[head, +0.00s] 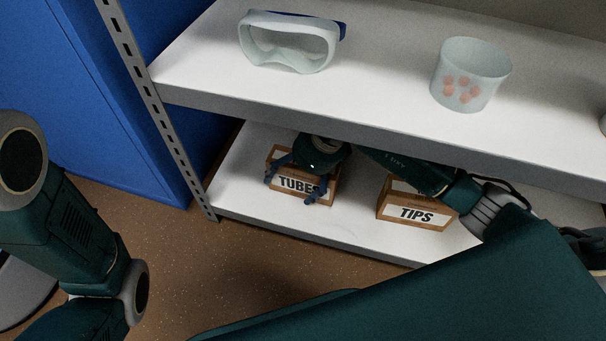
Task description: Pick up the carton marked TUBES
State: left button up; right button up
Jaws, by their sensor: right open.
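The carton marked TUBES (284,182) is a small brown box with a white label. It stands on the lower shelf near the left post. My right gripper (298,190) reaches in under the upper shelf, over this carton. Its fingers are open, one at the carton's left side and one in front of the label's right end, hiding part of the lettering. Whether the fingers touch the carton I cannot tell. My left arm shows at the left edge, but its gripper is out of view.
A carton marked TIPS (416,214) stands to the right on the lower shelf (350,232), partly behind my right arm. The upper shelf (381,65) above holds goggles (290,65) and a translucent cup (470,74) with orange pieces. A perforated post (147,87) and blue cabinet (108,126) bound the left.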

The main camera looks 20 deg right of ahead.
jog(key=c, duration=1.6)
